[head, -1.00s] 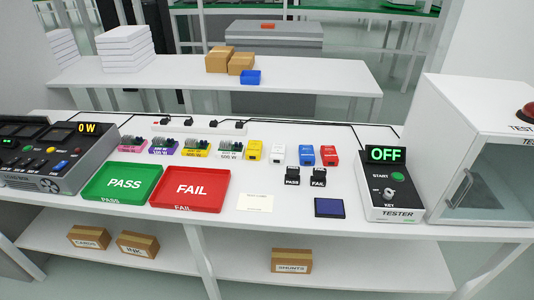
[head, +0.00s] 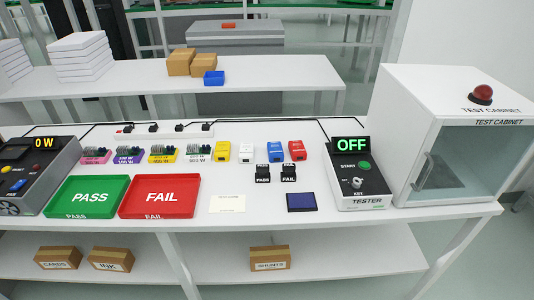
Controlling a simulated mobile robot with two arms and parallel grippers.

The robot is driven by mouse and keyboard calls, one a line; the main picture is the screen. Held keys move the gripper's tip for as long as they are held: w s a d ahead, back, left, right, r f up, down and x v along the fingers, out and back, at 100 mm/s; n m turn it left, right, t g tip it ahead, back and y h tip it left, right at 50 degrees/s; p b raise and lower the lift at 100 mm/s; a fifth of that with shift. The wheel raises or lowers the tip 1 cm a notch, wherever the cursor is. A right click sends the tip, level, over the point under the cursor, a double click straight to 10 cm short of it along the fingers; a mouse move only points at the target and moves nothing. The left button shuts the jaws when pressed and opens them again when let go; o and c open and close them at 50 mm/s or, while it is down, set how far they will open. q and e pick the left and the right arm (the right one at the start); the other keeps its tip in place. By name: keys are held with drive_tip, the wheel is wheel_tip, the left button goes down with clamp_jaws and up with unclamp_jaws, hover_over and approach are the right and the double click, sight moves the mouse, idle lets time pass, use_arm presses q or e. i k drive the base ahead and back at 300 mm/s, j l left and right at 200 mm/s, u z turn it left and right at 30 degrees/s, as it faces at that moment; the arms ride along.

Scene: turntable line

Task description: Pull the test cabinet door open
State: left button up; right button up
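The test cabinet (head: 397,135) is a white box on the right end of the bench, with a red dome lamp (head: 481,94) on top. Its door (head: 470,160) is a clear pane in a white frame on the front and looks shut. A metal bar handle (head: 424,172) stands upright at the left side of the door. Neither of my grippers shows in the head view.
The tester (head: 359,185), reading OFF, stands just left of the cabinet. Red FAIL (head: 160,212) and green PASS (head: 87,213) trays lie further left. Small coloured blocks and boards line the bench's middle. The floor right of the bench is clear.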

sight(438, 122)
drive_tip(key=z, duration=1.45)
